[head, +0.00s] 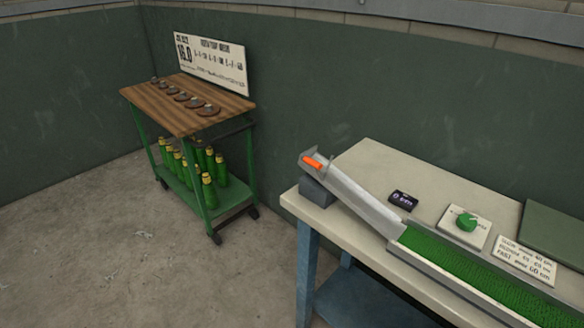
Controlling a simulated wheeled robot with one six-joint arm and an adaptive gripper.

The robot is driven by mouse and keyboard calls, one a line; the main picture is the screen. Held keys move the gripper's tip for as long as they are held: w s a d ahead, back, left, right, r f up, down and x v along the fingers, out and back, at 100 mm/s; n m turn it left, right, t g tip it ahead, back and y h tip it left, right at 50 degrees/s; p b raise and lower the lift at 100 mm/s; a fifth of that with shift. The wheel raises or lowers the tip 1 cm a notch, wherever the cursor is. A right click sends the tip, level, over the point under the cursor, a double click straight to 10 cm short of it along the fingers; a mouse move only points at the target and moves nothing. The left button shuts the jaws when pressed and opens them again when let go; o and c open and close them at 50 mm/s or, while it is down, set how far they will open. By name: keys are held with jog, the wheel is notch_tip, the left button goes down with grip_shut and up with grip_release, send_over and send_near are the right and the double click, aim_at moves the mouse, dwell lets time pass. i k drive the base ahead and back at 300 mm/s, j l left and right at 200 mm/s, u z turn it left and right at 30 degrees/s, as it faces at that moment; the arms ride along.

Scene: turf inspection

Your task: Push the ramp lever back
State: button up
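The ramp (366,199) is a pale metal chute on the bench at the right in the head view. It slopes down from its raised upper left end to a green turf strip (466,270). A small orange piece (313,162), which looks like the lever, sits at the top of the ramp. It appears to lie along the chute; its exact position is too small to tell. A dark block (316,192) stands under the ramp's upper end. My gripper does not show in this view.
The bench (375,156) also bears a small dark display (403,200), a green knob (466,222) on a white plate, and a printed card (525,258). A green-framed cart (212,213) with discs, bottles and a sign (211,64) stands at the left.

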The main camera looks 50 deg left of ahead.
aim_at(316, 165)
jog(key=k+u, duration=0.1)
jog(key=u, duration=0.75)
jog(key=k+u, duration=0.15)
jog(key=u, duration=0.25)
jog(key=j+u, duration=0.1)
jog(key=u, duration=0.35)
jog(key=l+u, duration=0.2)
jog(key=u, duration=0.2)
jog(key=l+u, duration=0.2)
jog(key=u, duration=0.2)
jog(key=i, duration=0.05)
